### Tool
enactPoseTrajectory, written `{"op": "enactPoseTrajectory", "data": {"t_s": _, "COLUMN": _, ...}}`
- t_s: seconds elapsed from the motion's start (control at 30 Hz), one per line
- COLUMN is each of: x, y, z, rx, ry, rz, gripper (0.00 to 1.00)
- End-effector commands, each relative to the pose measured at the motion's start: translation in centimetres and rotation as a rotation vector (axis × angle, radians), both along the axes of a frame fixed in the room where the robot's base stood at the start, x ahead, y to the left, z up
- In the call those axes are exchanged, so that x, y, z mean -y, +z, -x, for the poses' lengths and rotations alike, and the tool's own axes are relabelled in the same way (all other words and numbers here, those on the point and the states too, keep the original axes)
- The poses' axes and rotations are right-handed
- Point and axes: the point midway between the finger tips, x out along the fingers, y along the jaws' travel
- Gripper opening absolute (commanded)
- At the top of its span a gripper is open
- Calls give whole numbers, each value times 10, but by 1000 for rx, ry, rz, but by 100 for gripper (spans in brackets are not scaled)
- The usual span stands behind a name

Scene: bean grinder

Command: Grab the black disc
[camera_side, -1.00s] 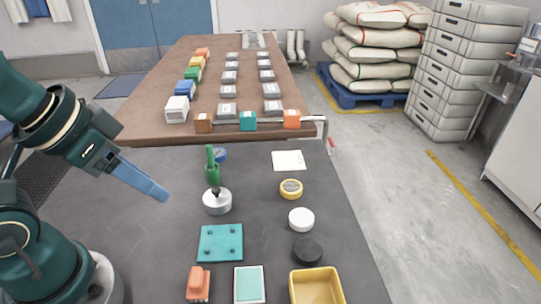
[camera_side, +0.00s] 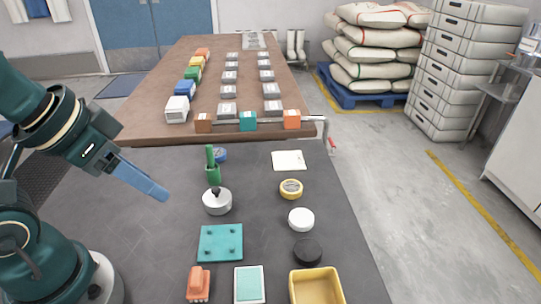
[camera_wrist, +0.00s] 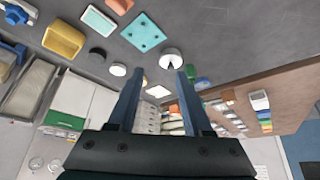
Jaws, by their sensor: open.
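The black disc (camera_side: 307,251) lies flat on the dark table, between a white round lid and a yellow tray. In the wrist view the black disc (camera_wrist: 97,55) shows at the upper left, beyond the left finger. My gripper (camera_side: 166,196) is at the left over the table, raised and well apart from the disc. In the wrist view its two blue fingers (camera_wrist: 158,72) are spread with nothing between them in their grip.
Near the disc are the white lid (camera_side: 301,220), yellow tray (camera_side: 317,288), teal plate (camera_side: 221,243) and a teal-topped pad (camera_side: 249,284). A white round pot (camera_side: 217,202) stands between my gripper and the disc. A yellow ring (camera_side: 291,189) lies further back.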

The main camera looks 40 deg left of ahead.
Motion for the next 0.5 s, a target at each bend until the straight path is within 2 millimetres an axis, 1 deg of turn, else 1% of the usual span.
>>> {"op": "enactPoseTrajectory", "data": {"t_s": 0.17, "x": 0, "y": 0, "z": 0, "rx": 0, "ry": 0, "rz": 0, "gripper": 50}}
{"op": "enactPoseTrajectory", "data": {"t_s": 0.2, "x": 0, "y": 0, "z": 0, "rx": 0, "ry": 0, "rz": 0, "gripper": 65}}
{"op": "enactPoseTrajectory", "data": {"t_s": 0.23, "x": 0, "y": 0, "z": 0, "rx": 0, "ry": 0, "rz": 0, "gripper": 70}}
{"op": "enactPoseTrajectory", "data": {"t_s": 0.5, "x": 0, "y": 0, "z": 0, "rx": 0, "ry": -1, "rz": 0, "gripper": 70}}
